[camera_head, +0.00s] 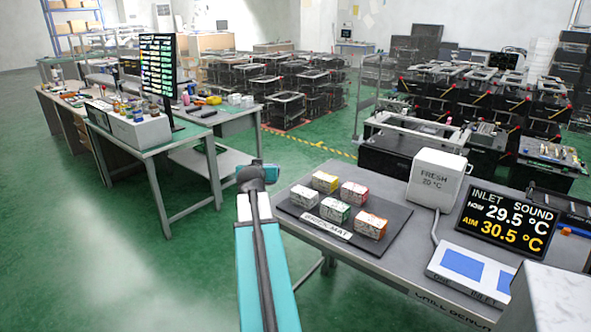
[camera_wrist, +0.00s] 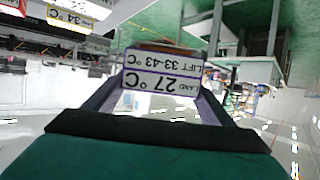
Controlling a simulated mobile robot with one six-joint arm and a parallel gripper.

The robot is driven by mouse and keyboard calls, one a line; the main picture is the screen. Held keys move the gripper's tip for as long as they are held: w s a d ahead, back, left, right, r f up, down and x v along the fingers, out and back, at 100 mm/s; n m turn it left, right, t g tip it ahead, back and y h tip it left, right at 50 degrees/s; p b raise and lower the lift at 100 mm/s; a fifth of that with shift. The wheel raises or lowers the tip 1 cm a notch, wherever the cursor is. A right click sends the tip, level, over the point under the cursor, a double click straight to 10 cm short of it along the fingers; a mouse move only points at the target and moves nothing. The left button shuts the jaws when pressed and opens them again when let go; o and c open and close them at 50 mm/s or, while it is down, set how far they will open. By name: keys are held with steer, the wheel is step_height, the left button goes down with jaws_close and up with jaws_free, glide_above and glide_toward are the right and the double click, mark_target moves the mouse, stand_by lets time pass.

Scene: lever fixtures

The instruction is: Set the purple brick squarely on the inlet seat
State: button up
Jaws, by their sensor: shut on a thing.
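My gripper (camera_wrist: 161,88) is shut on a brick with purple-edged labels, the purple brick (camera_wrist: 158,80). In the wrist view its labels appear upside down and read "LAND 27 °C" and "LIFT 33-43 °C". In the head view my arm reaches up left of the bench, and its links hide the jaws and the held brick. A white plate with two blue patches (camera_head: 462,264) lies at the bench's right front. Lettering on its front edge appears to include "INLET". Which patch is the inlet seat is hard to tell. No brick shows on it.
A dark brick mat (camera_head: 299,213) holds several bricks, edged yellow, red, green and orange. A white box marked "FRESH 20 °C" (camera_head: 435,178) stands behind the plate. A display (camera_head: 506,218) reads "INLET SOUND", now 29.5 °C, aim 30.5 °C. A pale block (camera_head: 548,300) stands at the lower right.

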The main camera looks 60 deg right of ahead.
steer(key=w+a+r+n+t+y, duration=0.1)
steer(key=w+a+n+t+y, duration=0.2)
steer(key=w+a, duration=1.1)
steer(key=w+a+r+n+t+y, duration=0.1)
steer(key=w+a+n+t+y, duration=0.2)
steer(key=w+a, duration=1)
steer(key=a+r+n+t+y, duration=0.1)
steer(key=a+n+y, duration=0.2)
steer(key=a, duration=1.6)
steer(key=w+a+r+n+t+y, duration=0.1)
steer(key=a+n+y, duration=0.2)
steer(key=a, duration=1.7)
steer(key=shift+w+a+n, duration=0.25)
steer(key=shift+w+n, duration=0.05)
steer(key=shift+n, duration=0.1)
steer(key=shift+d, duration=0.1)
